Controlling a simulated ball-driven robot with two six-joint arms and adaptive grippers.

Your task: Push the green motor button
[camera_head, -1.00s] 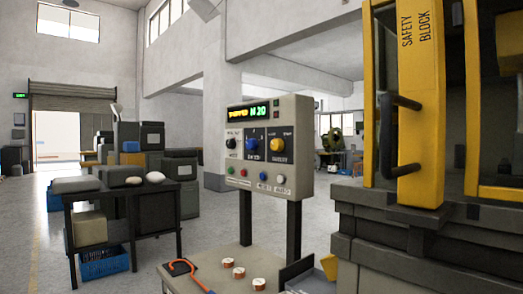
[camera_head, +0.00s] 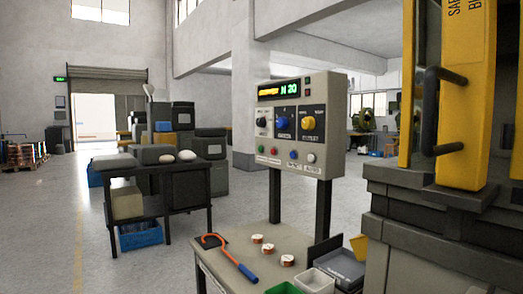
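The control panel (camera_head: 297,125) is a beige box on two dark posts, right of the picture's middle. Its small green button (camera_head: 262,149) is at the left end of the bottom row. A red button (camera_head: 274,151), a blue button (camera_head: 293,154) and a pale button (camera_head: 311,157) follow to the right. Above them are black, blue and yellow knobs and a lit display (camera_head: 279,89). Neither of my grippers is in view.
Below the panel, a beige bench (camera_head: 222,259) carries three copper coils (camera_head: 268,248), an orange hook with a blue handle (camera_head: 246,272), and small bins (camera_head: 315,282). A yellow-guarded machine (camera_head: 425,215) stands at right, a dark table (camera_head: 180,166) at left. The floor between is open.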

